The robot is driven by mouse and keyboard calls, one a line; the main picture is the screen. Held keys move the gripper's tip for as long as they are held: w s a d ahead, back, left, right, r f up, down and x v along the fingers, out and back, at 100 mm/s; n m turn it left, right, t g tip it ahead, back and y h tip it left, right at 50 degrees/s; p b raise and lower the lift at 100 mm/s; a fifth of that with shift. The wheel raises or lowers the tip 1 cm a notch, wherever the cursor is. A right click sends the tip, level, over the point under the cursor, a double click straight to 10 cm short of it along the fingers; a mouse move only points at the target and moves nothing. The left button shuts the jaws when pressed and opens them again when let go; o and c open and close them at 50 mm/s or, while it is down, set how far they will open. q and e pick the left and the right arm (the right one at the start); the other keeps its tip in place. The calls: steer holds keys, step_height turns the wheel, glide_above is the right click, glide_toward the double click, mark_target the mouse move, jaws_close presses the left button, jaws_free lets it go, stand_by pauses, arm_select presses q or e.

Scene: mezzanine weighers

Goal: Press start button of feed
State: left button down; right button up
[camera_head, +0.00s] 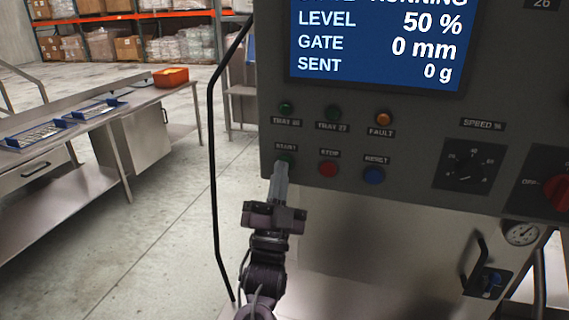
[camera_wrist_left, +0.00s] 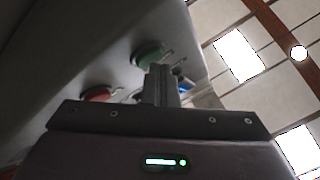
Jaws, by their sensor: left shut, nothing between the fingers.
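The green start button (camera_head: 287,158) sits at the lower left of the grey feed panel (camera_head: 410,140), under a label reading START. My left gripper (camera_head: 281,168) is shut and empty, its fingertips at the start button and covering its lower part. In the left wrist view the green button (camera_wrist_left: 150,54) shows just beyond the fingertips (camera_wrist_left: 161,72). I cannot tell whether they touch. The screen (camera_head: 378,45) reads RUNNING, level 50 %, gate 0 mm, sent 0 g. My right gripper is not in view.
A red stop button (camera_head: 328,169) and a blue reset button (camera_head: 374,176) lie to the right of start. Above are two green lamps and an orange fault lamp (camera_head: 383,118). A speed dial (camera_head: 466,167) and a red switch (camera_head: 559,192) are farther right. A steel bench (camera_head: 110,125) stands left.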

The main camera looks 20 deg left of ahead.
arm_select(q)
steer(key=shift+s, duration=0.7)
steer(key=shift+f, duration=0.1)
steer(key=s+p, duration=0.1)
steer(key=s, duration=0.4)
steer(key=shift+a, duration=0.1)
stand_by(0.4)
